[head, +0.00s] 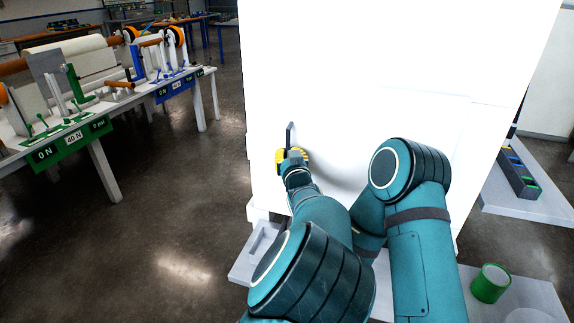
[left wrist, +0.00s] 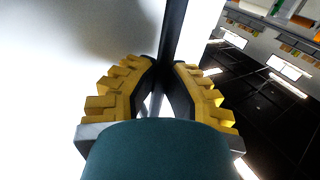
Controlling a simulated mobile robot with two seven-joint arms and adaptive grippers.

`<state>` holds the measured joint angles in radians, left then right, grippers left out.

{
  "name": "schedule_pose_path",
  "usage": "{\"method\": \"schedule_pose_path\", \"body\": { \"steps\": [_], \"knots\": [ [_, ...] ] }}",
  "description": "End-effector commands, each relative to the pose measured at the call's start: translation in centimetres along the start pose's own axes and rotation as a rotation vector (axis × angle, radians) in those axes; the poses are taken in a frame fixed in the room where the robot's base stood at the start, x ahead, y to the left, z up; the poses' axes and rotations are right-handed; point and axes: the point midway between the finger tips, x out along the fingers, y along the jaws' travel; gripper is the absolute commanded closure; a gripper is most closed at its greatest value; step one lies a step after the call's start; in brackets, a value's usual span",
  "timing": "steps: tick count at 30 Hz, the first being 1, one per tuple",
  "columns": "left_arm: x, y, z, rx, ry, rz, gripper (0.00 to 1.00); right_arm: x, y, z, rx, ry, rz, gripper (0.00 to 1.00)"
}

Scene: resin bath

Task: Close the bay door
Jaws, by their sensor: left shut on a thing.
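The bay door appears as part of the tall white front (head: 340,50) in the middle of the head view. Its outline is washed out, so I cannot tell how far open it stands. A dark upright bar handle (head: 290,132) is near the left edge of the white front. My left gripper (head: 291,157), with yellow ribbed fingers, is shut on the handle's lower part. In the left wrist view the fingers (left wrist: 164,78) close on both sides of the dark bar (left wrist: 174,28). My right gripper is not in view.
A white bench (head: 105,150) with rollers and labelled rigs stands at the left. A green cup (head: 490,283) stands on a pale low surface at the lower right. A dark bin tray (head: 518,176) is on a white table at the right. The floor at left is clear.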

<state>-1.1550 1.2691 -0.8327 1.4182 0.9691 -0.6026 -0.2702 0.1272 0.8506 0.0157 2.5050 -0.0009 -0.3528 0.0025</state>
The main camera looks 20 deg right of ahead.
Motion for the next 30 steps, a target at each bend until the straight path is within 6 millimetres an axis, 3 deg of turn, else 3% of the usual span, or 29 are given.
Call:
{"method": "schedule_pose_path", "body": {
  "steps": [6, 13, 14, 17, 30],
  "knots": [
    [2.9, 1.2, 0.2, -0.001, 0.001, 0.074, 1.00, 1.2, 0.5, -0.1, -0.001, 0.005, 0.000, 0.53],
    [3.4, 1.5, 0.0, 0.001, 0.002, 0.090, 1.00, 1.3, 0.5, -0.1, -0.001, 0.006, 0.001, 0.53],
    [3.4, 1.5, 0.0, 0.001, 0.002, 0.090, 0.93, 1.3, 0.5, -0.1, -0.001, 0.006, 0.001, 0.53],
    [3.4, 1.4, 0.0, 0.001, 0.002, 0.089, 0.58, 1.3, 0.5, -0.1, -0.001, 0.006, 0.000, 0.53],
    [2.9, 1.2, 0.0, 0.001, 0.001, 0.086, 0.57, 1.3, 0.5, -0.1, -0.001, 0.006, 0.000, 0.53]
  ]
}}
